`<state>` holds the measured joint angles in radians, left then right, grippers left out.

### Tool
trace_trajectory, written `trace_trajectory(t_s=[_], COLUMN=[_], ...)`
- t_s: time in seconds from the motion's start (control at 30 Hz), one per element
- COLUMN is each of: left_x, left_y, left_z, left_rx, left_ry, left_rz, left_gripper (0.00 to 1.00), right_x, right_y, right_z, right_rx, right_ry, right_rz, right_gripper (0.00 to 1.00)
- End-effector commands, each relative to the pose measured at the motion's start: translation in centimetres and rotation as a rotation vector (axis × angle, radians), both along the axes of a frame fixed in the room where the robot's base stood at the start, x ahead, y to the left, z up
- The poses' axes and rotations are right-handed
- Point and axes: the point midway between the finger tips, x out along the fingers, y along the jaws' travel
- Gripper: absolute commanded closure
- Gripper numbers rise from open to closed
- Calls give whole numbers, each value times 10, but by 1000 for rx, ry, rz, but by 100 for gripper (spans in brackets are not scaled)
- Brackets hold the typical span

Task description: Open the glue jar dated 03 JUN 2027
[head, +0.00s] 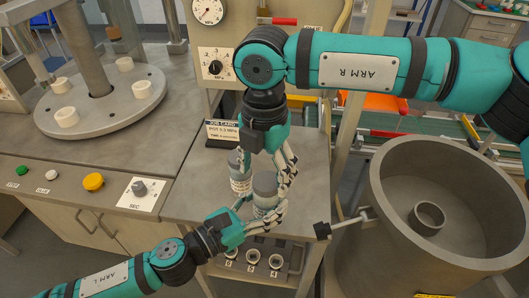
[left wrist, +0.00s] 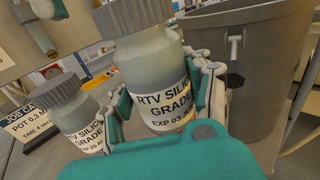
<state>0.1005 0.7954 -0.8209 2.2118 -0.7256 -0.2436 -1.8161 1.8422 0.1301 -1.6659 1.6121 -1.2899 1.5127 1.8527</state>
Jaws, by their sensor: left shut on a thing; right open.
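The glue jar with the label "EXP 03 J…" (left wrist: 168,98) stands upright, its grey ribbed lid (left wrist: 132,14) on; the rest of the date is hidden. In the head view this jar (head: 265,188) is on the bench. My left gripper (head: 262,213) is shut on its body, a finger at each side.
A job card (head: 221,132) stands behind the jars. A large grey drum (head: 440,205) with a side handle stands at the right. A round plate with white cups (head: 100,103) is at the left.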

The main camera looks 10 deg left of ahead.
Motion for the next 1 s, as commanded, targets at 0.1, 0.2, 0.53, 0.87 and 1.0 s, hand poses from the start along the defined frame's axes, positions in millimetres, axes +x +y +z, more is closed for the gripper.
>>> trace_trajectory(t_s=[0.1, 0.2, 0.53, 0.87, 1.0], left_x=[0, 0, 0, 0, -1], left_y=[0, 0, 0, -1, -1], left_z=[1, 1, 1, 1, 1], left_rx=[-1, -1, -1, -1, -1], left_ry=[-2, -2, -2, -2, -3], left_rz=[-1, -1, 0, -2, -4], left_gripper=[100, 100, 100, 100, 100], right_x=[-1, -1, -1, -1, -1], right_y=[0, 0, 0, 1, 1], right_z=[-13, -18, -20, -19, -19], right_rx=[0, 1, 2, 4, 6], right_ry=[1, 0, -1, -2, -1], right_rz=[0, 0, 1, 1, 4], right_gripper=[31, 31, 36, 79, 90])
